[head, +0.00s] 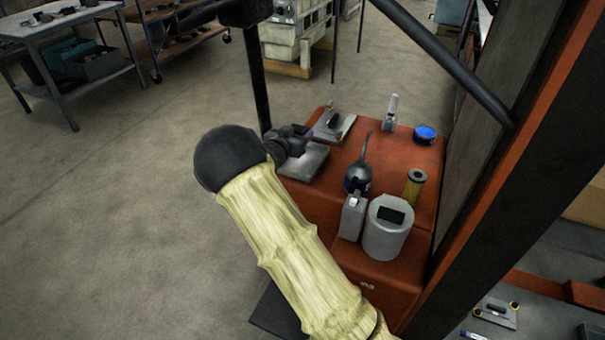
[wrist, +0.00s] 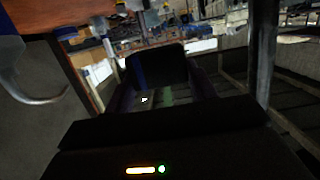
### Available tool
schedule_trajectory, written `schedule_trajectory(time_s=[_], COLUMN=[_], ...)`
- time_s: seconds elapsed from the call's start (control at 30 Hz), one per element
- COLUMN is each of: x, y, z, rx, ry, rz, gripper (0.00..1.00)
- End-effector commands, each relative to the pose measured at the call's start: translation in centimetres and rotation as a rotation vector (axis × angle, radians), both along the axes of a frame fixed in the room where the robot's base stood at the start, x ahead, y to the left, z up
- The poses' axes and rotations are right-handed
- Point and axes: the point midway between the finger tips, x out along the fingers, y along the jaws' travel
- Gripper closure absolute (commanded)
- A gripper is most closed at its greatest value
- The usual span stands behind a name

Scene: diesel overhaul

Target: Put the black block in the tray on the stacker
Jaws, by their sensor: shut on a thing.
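In the wrist view my gripper (wrist: 160,88) is shut on a dark, boxy thing (wrist: 155,65), which looks like the black block. It stands out beyond the fingertips, and the picture is too dark to show its edges well. In the head view my yellow-sleeved arm crosses the middle, and I cannot clearly make out the gripper there. The orange-red top (head: 385,150) beside the orange post looks like the stacker. On it, a small grey tray (head: 347,121) carries a dark piece. A grey plate (head: 303,165) nearer me has a dark, lumpy thing over it.
On the orange-red top stand a dark spouted can (head: 358,178), a grey canister (head: 387,228), a grey box (head: 352,216), a yellow filter (head: 414,186) and a blue tin (head: 425,134). An orange post (head: 505,180) rises at the right. Floor (head: 110,200) at the left is clear.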

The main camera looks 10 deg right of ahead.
Motion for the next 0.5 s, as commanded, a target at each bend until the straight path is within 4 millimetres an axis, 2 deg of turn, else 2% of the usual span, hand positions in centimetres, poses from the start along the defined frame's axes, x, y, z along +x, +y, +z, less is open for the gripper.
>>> schedule_trajectory(time_s=[0.03,0.1,0.5], x=[0.01,0.02,0.01], y=[-0.01,-0.01,0.00], z=[-1.26,-1.60,-1.65], rx=[0.000,0.000,-0.001], ry=[-0.001,-0.001,-0.001], rz=[0.000,0.000,0.000], gripper=[0.69,0.69,0.69])
